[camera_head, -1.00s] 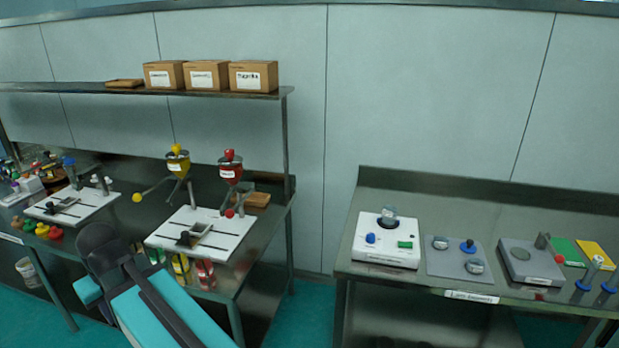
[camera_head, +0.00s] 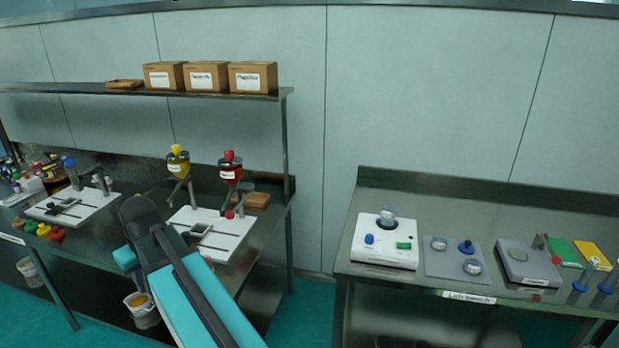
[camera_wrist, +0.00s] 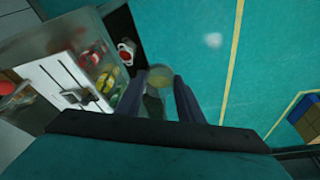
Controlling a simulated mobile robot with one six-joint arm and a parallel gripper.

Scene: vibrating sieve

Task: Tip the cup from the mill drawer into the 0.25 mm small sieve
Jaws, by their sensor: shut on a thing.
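My gripper (camera_wrist: 160,92) is shut on a clear cup (camera_wrist: 157,84) in the wrist view. The cup is between the two dark fingers, with something yellowish in it, over the green floor. In the head view my arm hides the gripper and cup. On the right table a white machine (camera_head: 385,252) carries a small round sieve-like part (camera_head: 388,213). Two more small round metal pieces, (camera_head: 439,243) and (camera_head: 472,267), sit on a grey plate (camera_head: 455,258) beside it. I cannot read which is 0.25 mm. A mill drawer (camera_head: 200,229) sits on the left table's white board.
Yellow (camera_head: 178,163) and red (camera_head: 230,170) mills stand on the left table. A gap of floor separates it from the right table. A grey device (camera_head: 530,264), green and yellow pads, and blue-based tools stand at the far right. Boxes (camera_head: 206,75) sit on the shelf above.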

